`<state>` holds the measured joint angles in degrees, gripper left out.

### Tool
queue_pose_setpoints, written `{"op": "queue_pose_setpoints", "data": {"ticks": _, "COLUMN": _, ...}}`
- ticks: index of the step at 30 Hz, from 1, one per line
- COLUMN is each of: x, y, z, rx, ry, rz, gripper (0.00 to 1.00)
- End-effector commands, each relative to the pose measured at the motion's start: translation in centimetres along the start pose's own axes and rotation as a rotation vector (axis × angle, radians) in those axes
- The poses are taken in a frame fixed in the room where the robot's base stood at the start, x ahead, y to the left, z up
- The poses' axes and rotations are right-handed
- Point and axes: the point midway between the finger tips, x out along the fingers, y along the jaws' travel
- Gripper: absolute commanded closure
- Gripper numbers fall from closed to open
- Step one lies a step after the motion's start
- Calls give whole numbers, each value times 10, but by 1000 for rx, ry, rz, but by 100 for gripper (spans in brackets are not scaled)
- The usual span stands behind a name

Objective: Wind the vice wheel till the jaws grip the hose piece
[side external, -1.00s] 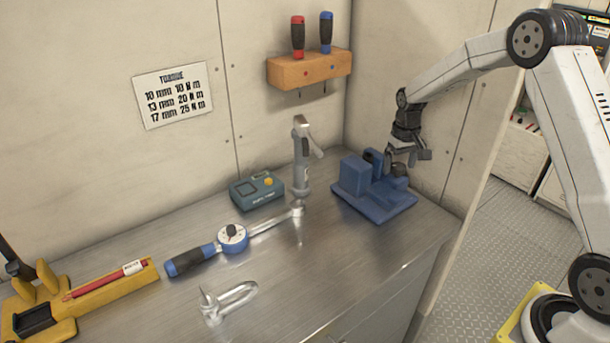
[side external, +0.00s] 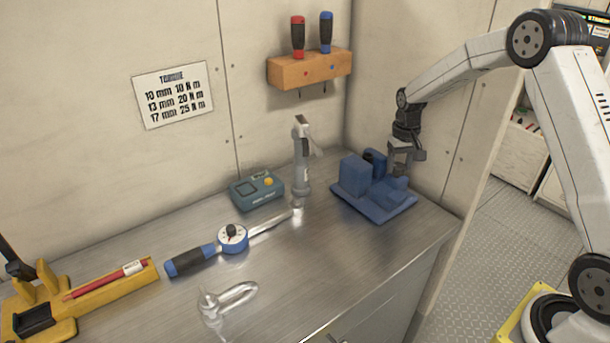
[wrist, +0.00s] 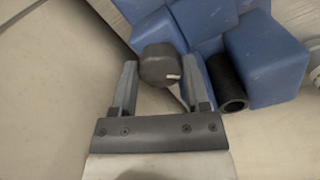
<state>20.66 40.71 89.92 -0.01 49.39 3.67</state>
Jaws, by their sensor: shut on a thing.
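The blue vice (side external: 372,208) stands on the steel bench near the right wall. Its tall block jaw (side external: 354,175) is on the left. The black hose piece (side external: 371,156) stands between the jaws; in the wrist view the hose piece (wrist: 231,88) sits beside a blue block (wrist: 268,55). Whether both jaws touch it I cannot tell. The dark vice wheel (wrist: 160,66), with a pale mark on it, lies between my fingers. My gripper (wrist: 158,72) is shut on the wheel. In the side view my gripper (side external: 402,168) hides the wheel.
A grey upright tool (side external: 301,165) and a teal box (side external: 257,190) stand left of the vice. A wooden screwdriver rack (side external: 309,70) hangs above.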

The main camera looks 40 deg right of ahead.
Motion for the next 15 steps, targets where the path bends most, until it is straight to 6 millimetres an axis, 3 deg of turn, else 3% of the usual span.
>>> {"op": "queue_pose_setpoints", "data": {"ticks": 2, "x": 0, "y": 0, "z": 0, "rx": 0, "ry": 1, "rz": 0, "gripper": 99}}
{"op": "queue_pose_setpoints", "data": {"ticks": 3, "x": 0, "y": 0, "z": 0, "rx": -1, "ry": 1, "rz": -1, "gripper": 34}}
{"op": "queue_pose_setpoints", "data": {"ticks": 6, "x": 0, "y": 0, "z": 0, "rx": -1, "ry": 1, "rz": 0, "gripper": 5}}
{"op": "queue_pose_setpoints", "data": {"ticks": 15, "x": 0, "y": 0, "z": 0, "rx": -2, "ry": 1, "rz": 0, "gripper": 5}}
